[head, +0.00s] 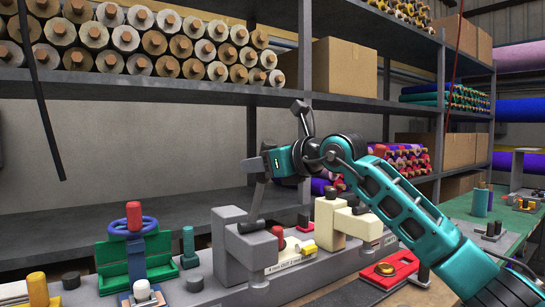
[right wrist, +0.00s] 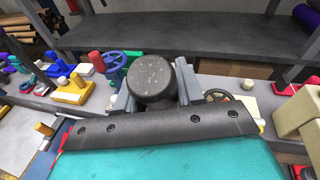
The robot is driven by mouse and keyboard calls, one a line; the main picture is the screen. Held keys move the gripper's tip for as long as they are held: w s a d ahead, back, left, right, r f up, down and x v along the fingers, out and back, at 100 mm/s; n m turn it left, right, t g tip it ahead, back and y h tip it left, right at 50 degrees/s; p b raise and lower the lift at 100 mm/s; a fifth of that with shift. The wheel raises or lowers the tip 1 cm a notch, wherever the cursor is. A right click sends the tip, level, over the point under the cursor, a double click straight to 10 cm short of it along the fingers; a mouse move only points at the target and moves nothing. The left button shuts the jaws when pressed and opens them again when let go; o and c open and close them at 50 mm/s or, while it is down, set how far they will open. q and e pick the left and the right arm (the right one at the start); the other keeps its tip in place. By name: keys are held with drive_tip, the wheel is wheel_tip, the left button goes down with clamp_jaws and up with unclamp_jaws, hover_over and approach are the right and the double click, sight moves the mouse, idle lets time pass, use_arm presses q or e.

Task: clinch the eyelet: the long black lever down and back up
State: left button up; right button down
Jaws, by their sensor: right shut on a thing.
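The long black lever (head: 258,203) rises from the grey press (head: 234,249), nearly upright and leaning slightly right at its top. My right gripper (head: 256,165) is at the lever's top end. In the right wrist view its two grey fingers (right wrist: 153,92) are shut on the lever's round black knob (right wrist: 150,82), one finger on each side. The eyelet cannot be made out in either view. My left gripper is not in view.
A cream press (head: 334,218) stands right of the grey one, close under my right arm. A green fixture with a blue handwheel (head: 133,228) stands at left. A red tray (head: 388,268) lies at front right. Shelves with rolls and a cardboard box (head: 343,67) stand behind.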

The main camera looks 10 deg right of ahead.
drive_tip(key=shift+w+a+r+p, duration=0.1)
drive_tip(key=shift+w+r+p, duration=0.15)
drive_tip(key=shift+r+p, duration=0.3)
drive_tip(key=shift+w+f+g+p, duration=0.15)
drive_tip(key=shift+w+g+p, duration=0.15)
drive_tip(key=shift+p, duration=0.05)
drive_tip(key=shift+w+a+f+h, duration=0.1)
drive_tip(key=shift+h, duration=0.2)
drive_tip(key=c, duration=0.8)
unclamp_jaws()
drive_tip(key=shift+w+a+f, duration=0.1)
